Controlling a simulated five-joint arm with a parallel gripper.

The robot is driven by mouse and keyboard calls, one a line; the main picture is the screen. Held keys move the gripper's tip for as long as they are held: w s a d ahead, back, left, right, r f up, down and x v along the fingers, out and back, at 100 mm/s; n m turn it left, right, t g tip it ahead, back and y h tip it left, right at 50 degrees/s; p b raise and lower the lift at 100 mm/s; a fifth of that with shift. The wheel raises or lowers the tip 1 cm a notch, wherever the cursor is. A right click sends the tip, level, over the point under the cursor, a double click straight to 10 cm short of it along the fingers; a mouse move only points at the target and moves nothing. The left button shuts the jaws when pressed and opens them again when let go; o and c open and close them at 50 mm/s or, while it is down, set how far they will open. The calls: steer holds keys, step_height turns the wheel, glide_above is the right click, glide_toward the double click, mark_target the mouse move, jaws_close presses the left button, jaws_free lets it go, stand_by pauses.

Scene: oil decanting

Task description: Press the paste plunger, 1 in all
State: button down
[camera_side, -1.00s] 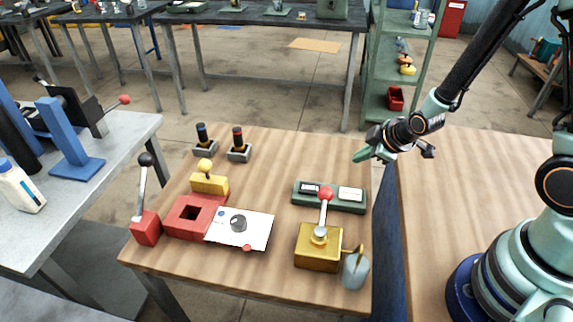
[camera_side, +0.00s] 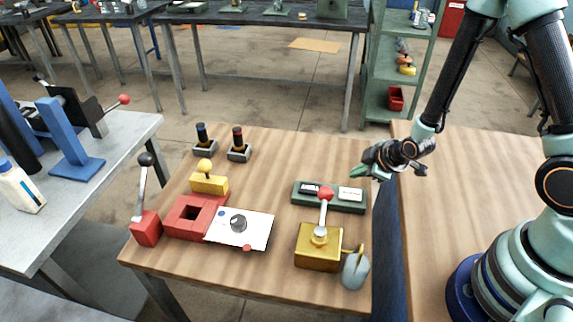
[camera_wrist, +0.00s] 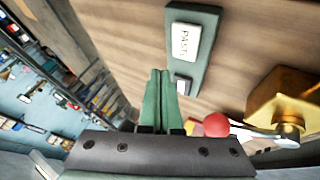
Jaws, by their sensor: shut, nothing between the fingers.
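A gold box (camera_side: 318,247) stands at the table's front right with a short rod rising from it, topped by a red ball knob (camera_side: 326,193). I take this for the paste plunger. The box (camera_wrist: 284,96) and knob (camera_wrist: 216,124) also show in the wrist view, at the right.
A grey cup (camera_side: 356,270) stands right of the gold box. A red block (camera_side: 187,218), a yellow knobbed block (camera_side: 209,184), a white board (camera_side: 258,230) and a black-knobbed lever (camera_side: 142,185) stand left. Two small switches (camera_side: 238,146) stand behind. The middle of the table is clear.

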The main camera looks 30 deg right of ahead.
mark_target(353, 195)
steer(key=shift+f, duration=2)
steer(key=shift+f, duration=0.1)
stand_by(0.5)
steer(key=shift+f, duration=0.3)
steer(key=shift+f, duration=0.45)
stand_by(0.6)
steer(key=shift+r, duration=0.85)
steer(key=shift+r, duration=2.5)
